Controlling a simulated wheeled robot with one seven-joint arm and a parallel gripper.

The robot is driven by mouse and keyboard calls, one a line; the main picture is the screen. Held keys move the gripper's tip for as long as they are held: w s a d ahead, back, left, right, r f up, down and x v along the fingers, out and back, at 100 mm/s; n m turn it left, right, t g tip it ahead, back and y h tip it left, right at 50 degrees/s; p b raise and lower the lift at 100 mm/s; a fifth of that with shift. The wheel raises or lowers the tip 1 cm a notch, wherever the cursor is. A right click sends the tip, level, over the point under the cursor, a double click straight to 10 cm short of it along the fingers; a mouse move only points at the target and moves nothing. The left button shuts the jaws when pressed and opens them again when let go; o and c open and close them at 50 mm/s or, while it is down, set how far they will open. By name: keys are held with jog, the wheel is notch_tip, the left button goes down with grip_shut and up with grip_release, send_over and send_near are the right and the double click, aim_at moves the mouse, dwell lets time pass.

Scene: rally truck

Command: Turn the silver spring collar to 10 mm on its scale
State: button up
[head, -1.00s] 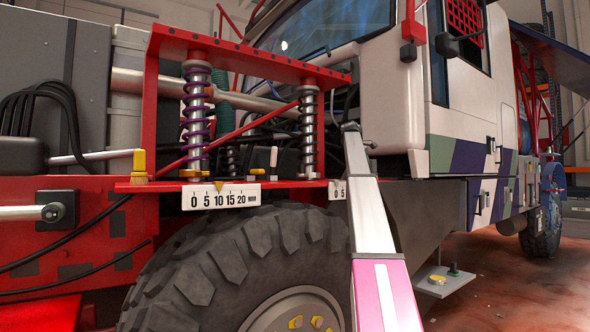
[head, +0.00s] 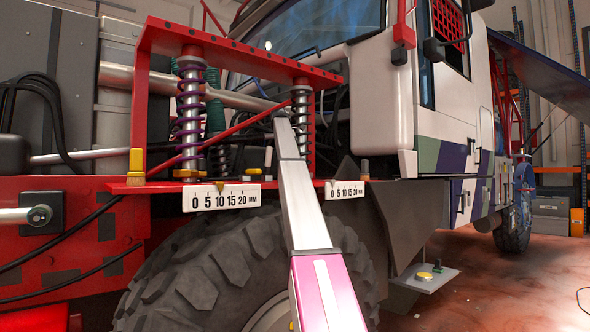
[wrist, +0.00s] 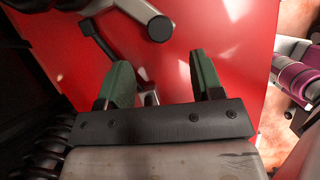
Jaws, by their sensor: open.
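In the head view, the shock with a silver-grey spring (head: 301,105) stands on the right of the red frame, partly behind my arm. Its collar cannot be made out clearly. The right-hand scale (head: 345,191) is below it, marked 0 to 20 mm, with a small pointer at its upper left; its exact reading is too small to tell. In the wrist view, my gripper (wrist: 161,70) is open, its two green fingers apart with nothing between them, over a red panel. The fingers do not show in the head view.
A purple-spring shock (head: 190,110) stands at left, above another scale (head: 222,197) with a yellow pointer near 10. The red frame (head: 225,55) spans both shocks. A purple and silver part (wrist: 300,78) is at the wrist view's right edge. The big tyre (head: 200,275) lies below.

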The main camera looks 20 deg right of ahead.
jog(key=x, duration=0.8)
jog(key=shift+d+f, duration=0.15)
jog(key=shift+f, duration=0.2)
grip_shut()
jog(key=shift+d, duration=0.1)
